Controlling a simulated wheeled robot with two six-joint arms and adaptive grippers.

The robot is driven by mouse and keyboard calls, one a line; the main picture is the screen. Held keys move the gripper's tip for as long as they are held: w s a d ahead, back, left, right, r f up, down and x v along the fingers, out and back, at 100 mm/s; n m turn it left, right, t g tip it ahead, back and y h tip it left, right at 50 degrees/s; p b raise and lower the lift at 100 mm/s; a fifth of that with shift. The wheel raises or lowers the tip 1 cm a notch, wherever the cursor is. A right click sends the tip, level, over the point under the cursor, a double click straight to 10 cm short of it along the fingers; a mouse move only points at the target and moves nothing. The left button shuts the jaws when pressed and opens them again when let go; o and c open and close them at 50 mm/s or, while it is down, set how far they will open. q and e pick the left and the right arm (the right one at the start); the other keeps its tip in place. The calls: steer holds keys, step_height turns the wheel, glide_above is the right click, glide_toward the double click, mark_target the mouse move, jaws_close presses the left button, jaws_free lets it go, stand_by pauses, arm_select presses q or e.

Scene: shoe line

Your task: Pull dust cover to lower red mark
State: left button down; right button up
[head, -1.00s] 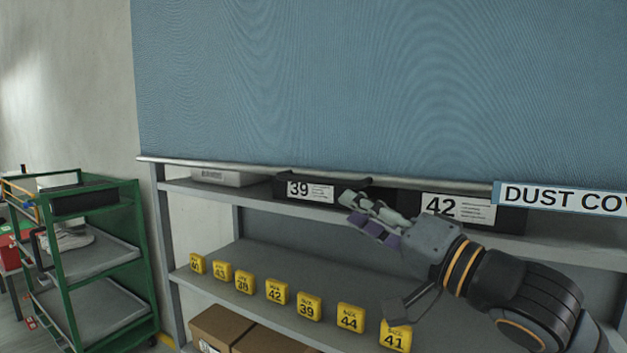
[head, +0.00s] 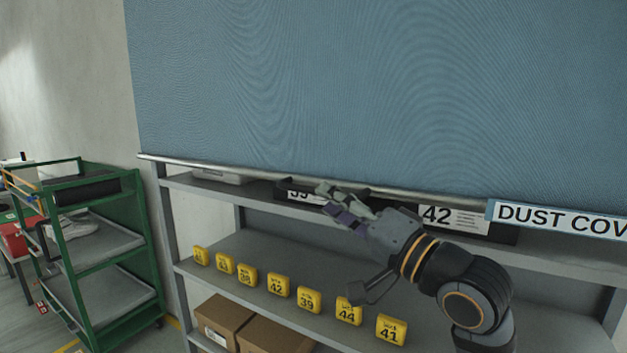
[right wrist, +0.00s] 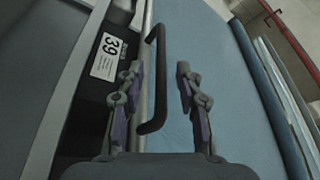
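The blue dust cover (head: 330,90) hangs over the upper part of the shelf rack, with a metal bar (head: 255,172) along its lower edge. A dark pull handle (right wrist: 156,85) on that bar shows in the right wrist view. My right gripper (head: 335,198) is at the bar, in front of the box labelled 39. In the right wrist view the right gripper (right wrist: 160,88) is open, with its fingers apart on either side of the handle. I cannot tell whether a finger touches it. No red mark shows. My left gripper is not in view.
Boxes labelled 39 (right wrist: 107,57) and 42 (head: 452,218) stand on the shelf below the bar. Several yellow number blocks (head: 279,285) line the lower shelf. Cardboard boxes (head: 222,318) sit beneath. A green cart (head: 140,235) stands at the left.

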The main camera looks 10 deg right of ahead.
mark_target(313, 191)
steer(key=p+x, duration=0.1)
steer(key=x, duration=0.3)
steer(key=shift+a+r, duration=0.1)
steer(key=shift+r, duration=0.1)
steer(key=shift+w+a+p, duration=0.35)
steer(key=shift+w, duration=0.25)
jaws_close()
